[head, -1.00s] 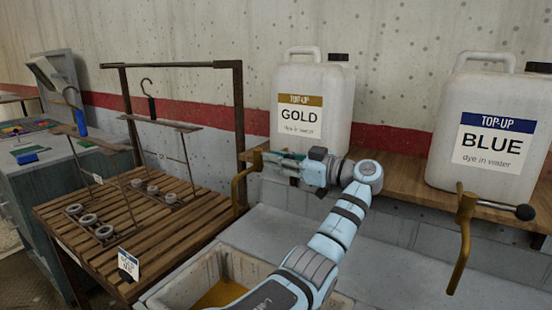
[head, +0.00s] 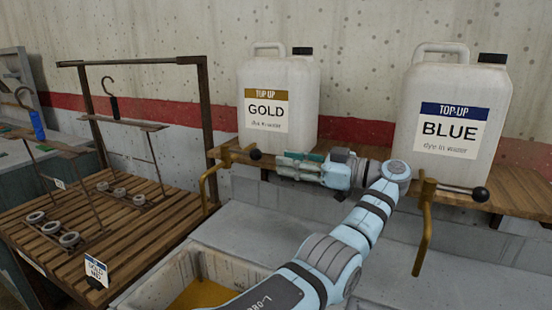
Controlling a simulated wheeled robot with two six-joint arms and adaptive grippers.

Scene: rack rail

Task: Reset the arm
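My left arm comes in from the bottom of the head view, and its gripper (head: 286,164) points left in front of the shelf below the gold jug. The gripper looks empty, with its tips just right of the black knob on the gold tap lever (head: 255,154). The finger gap is too small to make out. The gold tap (head: 205,188) hangs at the shelf's left end. My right gripper is out of view.
A gold jug (head: 305,100) and a blue jug (head: 480,110) stand on the wooden shelf (head: 535,203). The blue tap (head: 424,225) is right of my arm. A vat of yellow liquid (head: 205,292) lies below. A slatted bench (head: 130,245) with hook racks and rings stands left.

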